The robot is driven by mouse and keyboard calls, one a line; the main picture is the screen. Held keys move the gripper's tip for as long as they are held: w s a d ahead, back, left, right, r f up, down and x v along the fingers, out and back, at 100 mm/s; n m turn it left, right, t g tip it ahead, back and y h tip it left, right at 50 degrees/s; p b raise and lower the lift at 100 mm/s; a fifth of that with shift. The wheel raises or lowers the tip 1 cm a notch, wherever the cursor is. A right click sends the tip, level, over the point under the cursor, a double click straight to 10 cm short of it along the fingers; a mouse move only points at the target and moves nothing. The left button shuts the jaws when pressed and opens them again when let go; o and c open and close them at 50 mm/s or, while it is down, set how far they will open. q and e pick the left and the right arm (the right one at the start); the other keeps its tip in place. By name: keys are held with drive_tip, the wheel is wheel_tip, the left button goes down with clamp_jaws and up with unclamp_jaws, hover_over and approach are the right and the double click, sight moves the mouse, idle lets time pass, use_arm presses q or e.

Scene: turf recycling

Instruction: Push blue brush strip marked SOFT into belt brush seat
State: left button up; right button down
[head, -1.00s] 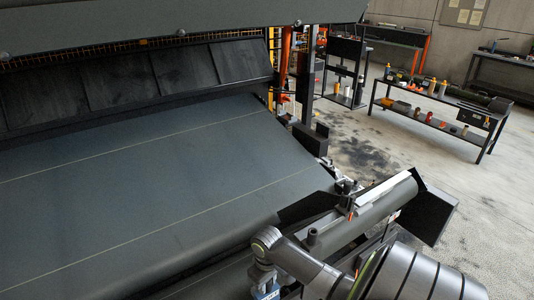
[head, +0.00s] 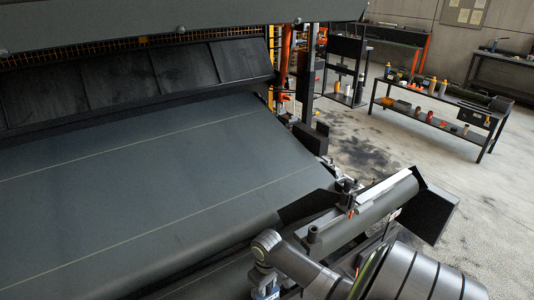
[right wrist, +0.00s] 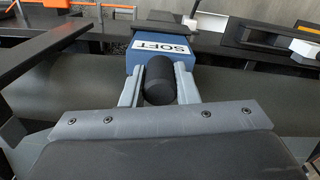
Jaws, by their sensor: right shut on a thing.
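The blue brush strip (right wrist: 132,60) shows in the right wrist view as a blue block with a white SOFT label, just beyond my fingertips. My right gripper (right wrist: 158,80) is shut on a black cylindrical grip that stands against the near side of the strip, one grey finger on each side. A dark block lies at the strip's far edge; I cannot tell whether it is the belt brush seat or whether the strip touches it. My left gripper is not in view.
A grey roller with a pale strip (head: 385,190) and a dark end plate (head: 430,212) stands right of the belt, close to my right arm. A black bench (head: 440,107) with bottles stands at the back right.

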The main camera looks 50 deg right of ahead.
drive_tip(key=shift+f+b, duration=0.6)
drive_tip(key=shift+f, duration=0.8)
drive_tip(key=c, duration=1)
unclamp_jaws()
drive_tip(key=shift+c, duration=0.2)
drive_tip(key=shift+r, duration=0.1)
wheel_tip(320, 180, up, 17)
drive_tip(key=b, duration=0.1)
drive_tip(key=shift+r, duration=0.1)
